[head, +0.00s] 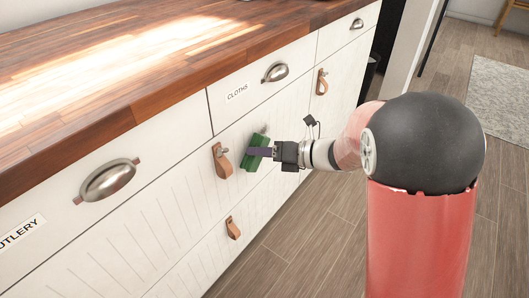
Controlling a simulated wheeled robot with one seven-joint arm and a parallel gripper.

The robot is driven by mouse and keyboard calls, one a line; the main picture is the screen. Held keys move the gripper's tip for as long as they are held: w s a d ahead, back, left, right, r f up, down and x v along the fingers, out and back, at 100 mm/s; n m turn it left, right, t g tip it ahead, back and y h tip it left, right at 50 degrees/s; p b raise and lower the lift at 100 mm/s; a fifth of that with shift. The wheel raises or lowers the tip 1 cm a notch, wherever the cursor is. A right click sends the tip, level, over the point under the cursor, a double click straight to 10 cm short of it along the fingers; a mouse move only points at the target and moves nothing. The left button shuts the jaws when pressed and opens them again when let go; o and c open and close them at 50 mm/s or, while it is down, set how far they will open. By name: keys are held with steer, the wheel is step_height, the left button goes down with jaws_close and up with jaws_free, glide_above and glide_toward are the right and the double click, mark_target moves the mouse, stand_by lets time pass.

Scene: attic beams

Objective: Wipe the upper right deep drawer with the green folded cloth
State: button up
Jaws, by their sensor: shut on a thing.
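The green folded cloth (256,152) is between the fingers of my gripper (262,152), which is shut on it. The cloth is at the white grooved front of the upper deep drawer (288,118), below the drawer labelled CLOTHS. It sits just right of a leather pull (222,160) and appears to touch the front, but a small gap cannot be ruled out. The drawer is shut. My wrist and arm come in from the right and hide part of the lower fronts.
Another leather pull (321,82) is further right, and one (233,228) is lower down. Metal cup handles (108,181) stick out from the top drawers. The wooden worktop (150,65) overhangs above. The wood floor (310,240) before the cabinet is clear.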

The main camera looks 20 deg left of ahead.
mark_target(271, 127)
steer(key=shift+w+a, duration=0.2)
steer(key=shift+a, duration=0.2)
steer(key=shift+w+d+p, duration=0.4)
steer(key=shift+w+d, duration=0.25)
steer(key=shift+w, duration=1)
steer(key=shift+w+d+p, duration=0.4)
steer(key=shift+w+d, duration=0.3)
steer(key=shift+w, duration=0.95)
steer(key=shift+w+d+p, duration=0.4)
steer(key=shift+w+d, duration=0.25)
steer(key=shift+w, duration=1)
steer(key=shift+s+a, duration=0.7)
steer(key=shift+s, duration=0.95)
steer(key=shift+s+a, duration=0.65)
steer(key=shift+s, duration=1)
steer(key=shift+s+a, duration=0.7)
steer(key=shift+s, duration=0.95)
steer(key=shift+r, duration=0.45)
steer(key=shift+w+d, duration=0.7)
steer(key=shift+w, duration=0.95)
steer(key=shift+w+d, duration=0.7)
steer(key=shift+w, duration=0.95)
steer(key=shift+w+d, duration=0.7)
steer(key=shift+w, duration=0.95)
steer(key=shift+s+a, duration=0.75)
steer(key=shift+s, duration=0.9)
steer(key=shift+s+a, duration=0.7)
steer(key=shift+s, duration=1)
steer(key=shift+s+a, duration=0.75)
steer(key=shift+s, duration=0.9)
